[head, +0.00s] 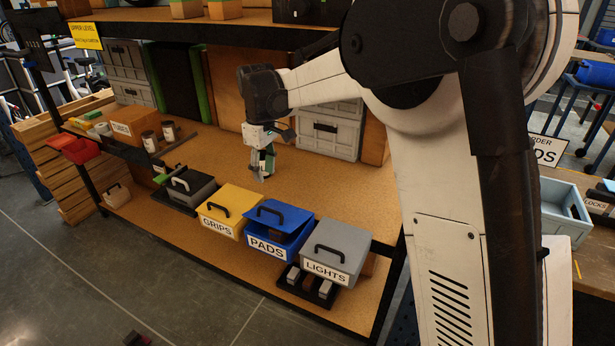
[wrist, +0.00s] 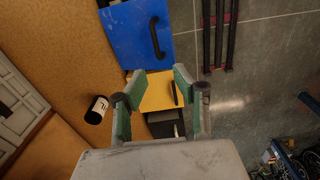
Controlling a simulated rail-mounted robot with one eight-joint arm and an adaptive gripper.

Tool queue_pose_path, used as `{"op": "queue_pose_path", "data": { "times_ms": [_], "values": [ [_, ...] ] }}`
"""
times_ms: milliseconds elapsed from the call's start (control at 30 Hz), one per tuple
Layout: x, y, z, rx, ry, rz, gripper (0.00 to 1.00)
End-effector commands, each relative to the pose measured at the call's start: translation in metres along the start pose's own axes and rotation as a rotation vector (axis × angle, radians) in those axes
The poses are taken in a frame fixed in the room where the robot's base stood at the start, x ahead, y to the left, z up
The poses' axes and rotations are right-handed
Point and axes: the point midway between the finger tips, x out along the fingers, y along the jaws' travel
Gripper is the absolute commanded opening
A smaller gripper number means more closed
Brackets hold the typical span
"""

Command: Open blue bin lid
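The blue bin labelled PADS (head: 266,247) stands on the wooden shelf between the yellow and grey bins. The lid also shows at the top of the wrist view (wrist: 128,38). My gripper (head: 263,176) is above the shelf, behind the bins and apart from the blue lid. In the wrist view, its two green-padded fingers (wrist: 158,78) are spread with nothing held between them.
The yellow GRIPS bin (head: 229,205) is left of the blue bin, and the grey LIGHTS bin (head: 335,248) is right. A black-lidded bin (head: 191,186) stands farther left. A dark cylinder (wrist: 97,110) shows on the shelf in the wrist view. Grey crates (head: 327,138) stand behind my gripper.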

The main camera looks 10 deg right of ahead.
Motion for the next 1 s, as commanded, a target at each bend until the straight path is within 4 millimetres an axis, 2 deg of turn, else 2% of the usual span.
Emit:
{"op": "queue_pose_path", "data": {
  "times_ms": [500,1000],
  "values": [
    [-0.032,-0.009,0.059,0.137,0.075,0.054,0.28],
    [-0.051,-0.025,0.118,0.268,0.15,0.102,0.28]
  ]
}}
